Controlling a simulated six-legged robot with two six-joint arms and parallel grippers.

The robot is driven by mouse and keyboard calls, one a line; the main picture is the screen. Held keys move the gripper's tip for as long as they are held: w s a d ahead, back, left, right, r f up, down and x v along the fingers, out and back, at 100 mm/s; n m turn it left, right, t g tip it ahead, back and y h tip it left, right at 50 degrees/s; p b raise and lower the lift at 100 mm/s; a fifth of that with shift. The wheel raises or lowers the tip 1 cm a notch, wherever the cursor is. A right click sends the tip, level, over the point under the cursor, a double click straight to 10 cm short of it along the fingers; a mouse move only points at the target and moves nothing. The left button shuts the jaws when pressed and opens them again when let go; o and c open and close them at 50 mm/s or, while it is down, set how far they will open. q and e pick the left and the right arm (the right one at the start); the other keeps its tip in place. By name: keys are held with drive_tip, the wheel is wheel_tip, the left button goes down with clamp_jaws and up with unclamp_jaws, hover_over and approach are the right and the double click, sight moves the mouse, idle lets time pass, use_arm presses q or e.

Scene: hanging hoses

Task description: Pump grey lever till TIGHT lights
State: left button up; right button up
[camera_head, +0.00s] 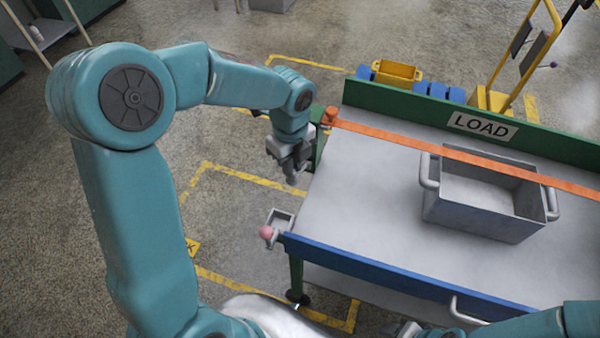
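An orange strap (400,140) runs from an orange fitting (329,116) at the cart's left end across a grey bin (480,218). My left gripper (290,168) points down just outside the cart's left edge, below the fitting. Its fingers are small and dark, and I cannot tell whether they are open or hold anything. A grey bracket (281,218) with a pink ball knob (266,232) sits at the cart's near left corner, apart from the gripper. I cannot clearly make out the grey lever. No TIGHT light shows. My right arm enters at the bottom right; its gripper is not clearly seen.
The cart has a grey top (350,205), a green back board with a LOAD sign (482,126) and a blue front rail (365,270). Behind it stand a yellow bin (397,72) and a yellow-framed trolley (525,60). Open floor lies left of the cart.

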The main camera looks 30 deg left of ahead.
sight(290, 183)
use_arm(q)
drive_tip(key=shift+f, duration=0.25)
drive_tip(key=shift+f+b, duration=0.75)
drive_tip(key=shift+s+d+f+b, duration=0.1)
drive_tip(key=shift+s+f+b, duration=0.3)
drive_tip(key=shift+f+b, duration=0.25)
drive_tip(key=shift+s+d+f+b, duration=0.1)
drive_tip(key=shift+s+f+b, duration=0.25)
drive_tip(key=shift+f+b, duration=0.25)
drive_tip(key=shift+f, duration=0.1)
drive_tip(key=shift+s+d+f+b, duration=0.1)
drive_tip(key=shift+s+f+b, duration=0.1)
drive_tip(key=shift+f+b, duration=0.45)
drive_tip(key=shift+s+f+b, duration=0.2)
drive_tip(key=shift+f+b, duration=0.2)
drive_tip(key=shift+f, duration=0.45)
